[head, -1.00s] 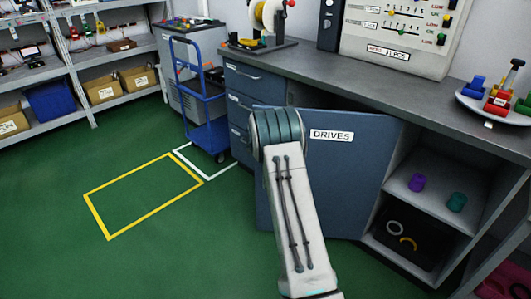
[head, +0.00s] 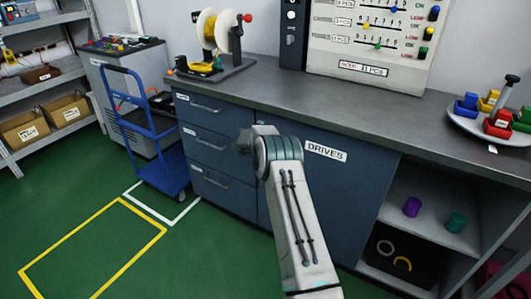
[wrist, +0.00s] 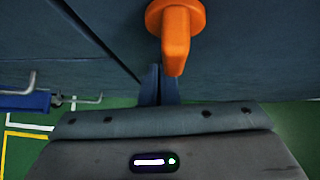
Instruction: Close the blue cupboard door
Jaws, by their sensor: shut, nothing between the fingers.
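The blue cupboard door (head: 335,195), labelled DRIVES, stands under the grey counter, flush or nearly flush with the drawer fronts to its left. My arm covers part of it in the head view, so any small gap at its left edge is hard to judge there. In the wrist view the blue door (wrist: 250,55) carries an orange handle (wrist: 176,32), beside a dark seam. My gripper (wrist: 160,88) is shut and empty, its fingertips close to the seam and the handle. I cannot tell whether they touch the door. The head view hides the fingers behind my arm.
Blue drawers (head: 212,150) with handles are left of the door. Open shelves (head: 430,225) with a purple and a teal piece are right of it. A blue trolley (head: 150,140) stands farther left. Green floor with a yellow outline (head: 92,245) is free.

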